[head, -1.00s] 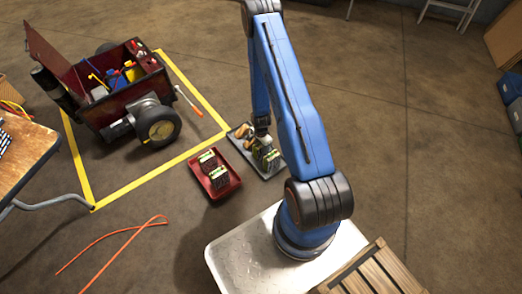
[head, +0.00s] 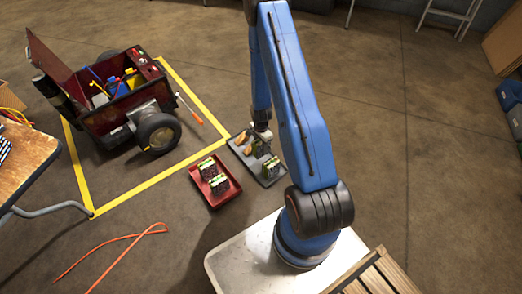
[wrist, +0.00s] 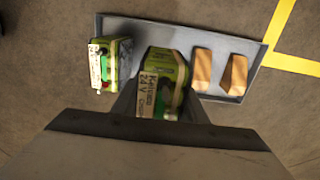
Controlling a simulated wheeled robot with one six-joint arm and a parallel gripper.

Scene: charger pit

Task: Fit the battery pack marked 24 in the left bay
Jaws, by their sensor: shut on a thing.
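My gripper (head: 262,132) is shut on a green battery pack (wrist: 166,82), whose pale label reads 24 V in the wrist view. The pack (head: 261,149) is upright and seems to hang just above the grey tray (head: 255,169). A second green pack (wrist: 110,62) stands on that tray (wrist: 200,36) to the left of the held one, apart from it; its marking is not readable. The dark red wheeled cart (head: 108,122) stands open at the upper left. Its bays are too small to tell apart. The underside of the held pack is hidden.
Two tan blocks (wrist: 203,69) lie on the grey tray. A red tray (head: 217,198) with two packs (head: 218,184) stands beside it. Yellow tape (head: 140,188) outlines the cart's floor area. A screwdriver (head: 189,108) and an orange cable (head: 118,240) lie on the floor. A table (head: 25,160) stands left.

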